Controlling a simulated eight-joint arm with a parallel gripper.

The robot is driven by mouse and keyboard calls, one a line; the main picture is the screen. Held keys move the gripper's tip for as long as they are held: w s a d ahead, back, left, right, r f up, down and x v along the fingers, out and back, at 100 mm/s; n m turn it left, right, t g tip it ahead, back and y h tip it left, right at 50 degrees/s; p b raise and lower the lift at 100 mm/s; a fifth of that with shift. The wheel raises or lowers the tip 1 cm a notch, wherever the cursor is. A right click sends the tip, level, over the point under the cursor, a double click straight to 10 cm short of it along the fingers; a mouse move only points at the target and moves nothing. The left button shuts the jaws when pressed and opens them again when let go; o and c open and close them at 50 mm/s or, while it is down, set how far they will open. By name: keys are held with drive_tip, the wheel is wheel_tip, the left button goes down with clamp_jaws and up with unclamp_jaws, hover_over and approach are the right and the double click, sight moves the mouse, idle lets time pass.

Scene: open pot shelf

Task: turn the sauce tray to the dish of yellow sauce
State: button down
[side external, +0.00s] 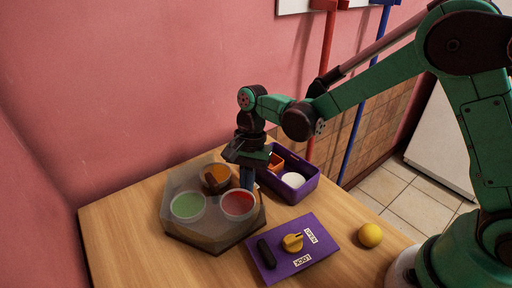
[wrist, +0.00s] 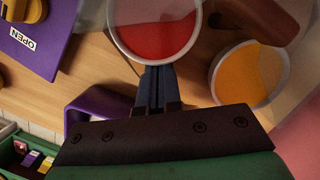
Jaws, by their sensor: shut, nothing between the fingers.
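The sauce tray (side external: 180,232) is a grey, many-sided turntable on the table's left part. It carries a green dish (side external: 187,206), a red dish (side external: 238,205) and an orange-yellow dish (side external: 216,175). In the wrist view the red dish (wrist: 155,25) is at top centre and the orange-yellow dish (wrist: 248,73) at right. A brown bar-like part (wrist: 262,15) lies between them. My gripper (side external: 248,180) is shut and empty, pointing down at the tray's back right edge. In the wrist view its fingertips (wrist: 158,72) are close beside the red dish's rim; I cannot tell whether they touch.
A purple bin (side external: 290,196) with an orange block and a white round item stands right of the tray. A purple board (side external: 280,262) with a yellow knob (side external: 292,242) and OPEN and LOCK labels lies in front. A yellow ball (side external: 370,235) sits at right. The pink wall is behind.

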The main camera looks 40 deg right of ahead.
drive_tip(key=m, duration=0.1)
drive_tip(key=s+m, duration=0.1)
drive_tip(key=shift+s+a+m+t, duration=0.2)
drive_tip(key=shift+a+m+t, duration=0.1)
drive_tip(key=shift+a+m, duration=0.1)
drive_tip(key=shift+s+a, duration=0.25)
drive_tip(key=shift+s, duration=0.05)
idle(0.3)
drive_tip(key=w+d+v, duration=0.1)
drive_tip(key=v, duration=0.8)
drive_tip(key=x, duration=0.9)
drive_tip(key=shift+s+a+f, duration=0.25)
drive_tip(key=shift+a, duration=0.15)
drive_tip(key=shift+s+a, duration=0.1)
